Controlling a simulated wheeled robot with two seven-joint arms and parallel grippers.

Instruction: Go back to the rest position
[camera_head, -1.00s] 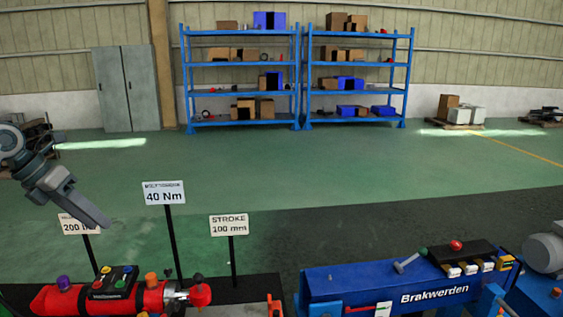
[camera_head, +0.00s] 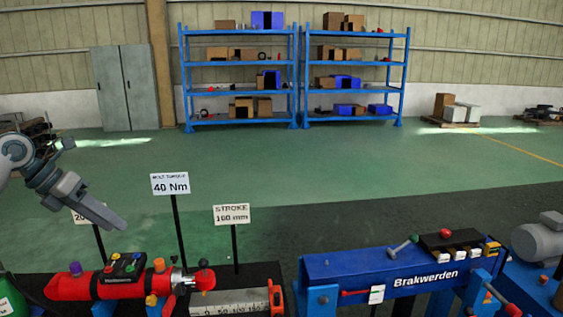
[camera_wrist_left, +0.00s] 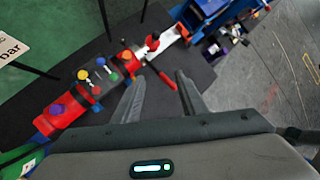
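My left gripper (camera_head: 112,222) is at the left of the head view, raised above and behind the red tool unit. In the left wrist view its two fingers (camera_wrist_left: 160,82) stand apart with nothing between them. The red tool unit (camera_head: 80,287) with coloured knobs lies on the dark bench below, and it also shows in the left wrist view (camera_wrist_left: 72,104). The gripper does not touch it. My right gripper is in neither view.
Signs on posts stand behind the bench, reading 40 Nm (camera_head: 170,184) and STROKE 100 mm (camera_head: 231,214). A blue Brakwerden bench (camera_head: 350,268) stands at the right. Blue shelves (camera_head: 240,65) and a grey cabinet (camera_head: 125,90) are far off. Green floor between is clear.

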